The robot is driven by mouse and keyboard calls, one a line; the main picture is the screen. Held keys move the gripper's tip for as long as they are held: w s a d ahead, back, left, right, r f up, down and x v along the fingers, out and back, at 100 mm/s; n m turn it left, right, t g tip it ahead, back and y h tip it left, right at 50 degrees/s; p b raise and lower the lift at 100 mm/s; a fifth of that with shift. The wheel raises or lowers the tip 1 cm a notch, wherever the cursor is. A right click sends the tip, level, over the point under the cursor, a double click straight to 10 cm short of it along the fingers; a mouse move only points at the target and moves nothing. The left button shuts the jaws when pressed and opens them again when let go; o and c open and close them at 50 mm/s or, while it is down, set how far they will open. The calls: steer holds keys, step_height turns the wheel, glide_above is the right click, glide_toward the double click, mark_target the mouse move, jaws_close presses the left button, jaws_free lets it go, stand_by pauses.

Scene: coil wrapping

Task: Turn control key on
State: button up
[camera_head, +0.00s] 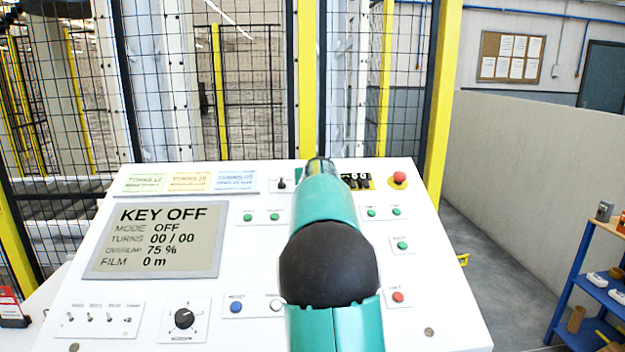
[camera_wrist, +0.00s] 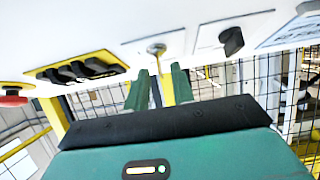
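The white control panel (camera_head: 250,290) has a display (camera_head: 155,240) reading KEY OFF and MODE OFF. In the wrist view, a small metallic key (camera_wrist: 157,49) stands on a pale plate on the panel. My gripper (camera_wrist: 161,70) has its two green fingers apart, with nothing between them. Their tips are close below the key in that view; whether they touch it I cannot tell. In the head view my green arm reaches over the panel and hides the key and the fingertips.
A black selector knob (camera_wrist: 231,40) and a row of black parts on a yellow plate (camera_wrist: 78,70) flank the key. A red button (camera_head: 399,177) sits at the panel's far right. A mesh fence (camera_head: 250,90) stands behind, and a blue shelf (camera_head: 590,285) is at right.

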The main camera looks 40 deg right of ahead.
steer(key=shift+w+d+f, duration=0.3)
steer(key=shift+w+d, duration=0.15)
steer(key=shift+w, duration=0.05)
jaws_close()
